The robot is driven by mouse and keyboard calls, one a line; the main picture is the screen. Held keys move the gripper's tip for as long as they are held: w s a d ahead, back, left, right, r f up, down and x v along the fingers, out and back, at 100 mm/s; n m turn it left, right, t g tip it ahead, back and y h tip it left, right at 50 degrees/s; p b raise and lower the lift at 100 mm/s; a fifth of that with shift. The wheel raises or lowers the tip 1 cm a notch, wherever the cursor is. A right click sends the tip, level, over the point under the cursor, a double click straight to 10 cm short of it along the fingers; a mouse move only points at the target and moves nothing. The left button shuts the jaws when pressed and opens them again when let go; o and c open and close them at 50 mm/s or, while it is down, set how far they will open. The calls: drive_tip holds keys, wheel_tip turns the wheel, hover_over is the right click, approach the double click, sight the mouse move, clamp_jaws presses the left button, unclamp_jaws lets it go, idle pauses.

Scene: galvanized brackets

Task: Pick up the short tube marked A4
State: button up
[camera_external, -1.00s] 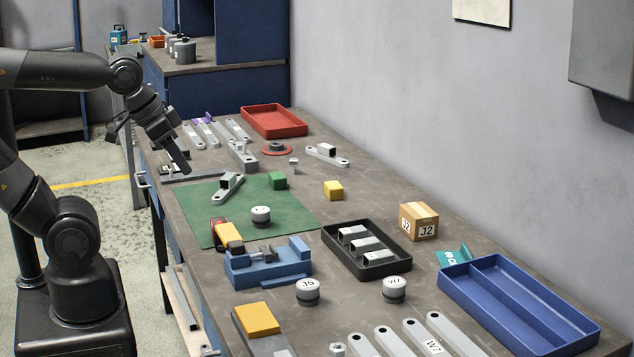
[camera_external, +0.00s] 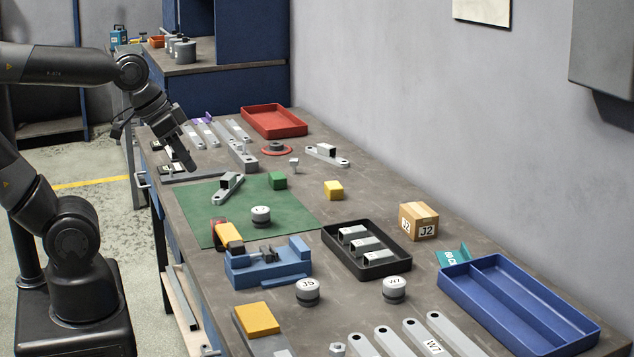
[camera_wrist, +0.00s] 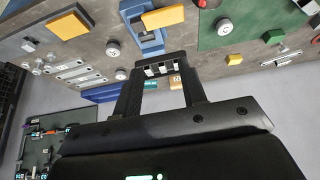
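No A4 mark is legible in either view. Several short grey square tubes lie in a black tray (camera_external: 336,253), among them a near tube (camera_external: 378,257). Another short tube (camera_external: 229,181) rests on a flat bracket on the green mat (camera_external: 197,198), and one (camera_external: 327,149) sits on a bracket farther back. My gripper (camera_external: 186,158) is above the far left part of the bench, away from the tray. In the wrist view my gripper (camera_wrist: 160,90) has its fingers apart with nothing held; the tray tubes (camera_wrist: 161,68) show in the background beyond them.
A blue fixture (camera_external: 268,266) with a yellow block stands left of the tray. A cardboard box (camera_external: 418,222) and a blue divided bin (camera_external: 517,306) are to its right. Round J5 (camera_external: 307,291) and W7 (camera_external: 394,289) parts stand in front. A red tray (camera_external: 274,121) is at the back.

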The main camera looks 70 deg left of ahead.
drive_tip(key=w+d+r+g, duration=0.1)
drive_tip(key=w+d, duration=0.1)
drive_tip(key=w, duration=0.7)
drive_tip(key=g, duration=0.3)
hover_over(378, 254)
drive_tip(key=s, duration=0.2)
drive_tip(key=f, duration=1.9)
drive_tip(key=shift+w+a+f, duration=0.15)
drive_tip(key=shift+w+f, duration=0.05)
drive_tip(key=shift+f, duration=0.2)
drive_tip(key=f, duration=0.1)
drive_tip(key=w+f, duration=0.1)
drive_tip(key=f, duration=0.3)
drive_tip(key=shift+w, duration=0.3)
drive_tip(key=c, duration=0.8)
